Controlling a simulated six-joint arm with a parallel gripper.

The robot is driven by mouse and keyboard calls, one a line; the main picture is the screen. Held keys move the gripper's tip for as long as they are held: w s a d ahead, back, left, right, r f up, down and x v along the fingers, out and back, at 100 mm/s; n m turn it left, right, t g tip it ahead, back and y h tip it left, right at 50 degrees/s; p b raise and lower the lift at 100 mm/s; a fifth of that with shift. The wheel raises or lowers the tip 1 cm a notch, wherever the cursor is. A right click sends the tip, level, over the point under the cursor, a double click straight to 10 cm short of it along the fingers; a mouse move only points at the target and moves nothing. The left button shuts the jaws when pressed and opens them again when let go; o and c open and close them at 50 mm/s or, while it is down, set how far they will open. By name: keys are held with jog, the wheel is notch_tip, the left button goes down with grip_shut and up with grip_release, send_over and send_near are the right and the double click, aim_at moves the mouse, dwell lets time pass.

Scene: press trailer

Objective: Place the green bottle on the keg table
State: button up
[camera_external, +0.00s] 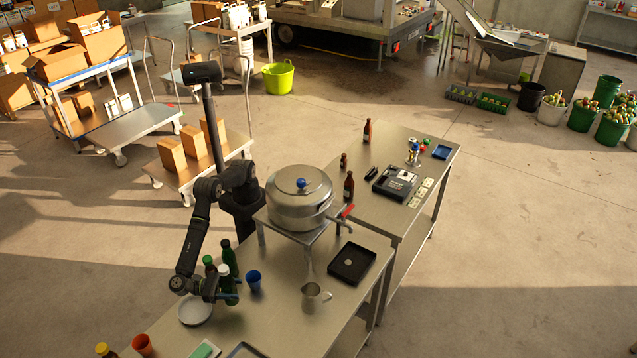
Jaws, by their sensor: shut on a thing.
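My gripper (232,290) is low over the front steel table, at its left side. It is shut on a dark green bottle with a white cap (225,280), which looks upright. Whether the bottle's base touches the table is hidden. Two more green bottles stand just behind it: a taller dark one (227,251) and one with a green cap (209,262). The keg table (263,219) is a small raised steel stand to the right and further back. A big steel keg (299,211) with a blue knob and red-handled tap covers most of its top.
A blue cup (254,281) stands close right of my gripper, and a white bowl (195,311) is below it. A metal jug (313,297) and a black tray (352,263) are further right. Brown bottles (349,186) stand on the back table.

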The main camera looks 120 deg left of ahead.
jog(key=shift+f, duration=3)
jog(key=o, duration=1.2)
jog(key=shift+f, duration=0.15)
jog(key=shift+o, duration=0.2)
jog(key=shift+s+d, duration=0.15)
jog(key=shift+s, duration=0.05)
jog(key=v, duration=1.1)
jog(key=shift+s+d, duration=0.2)
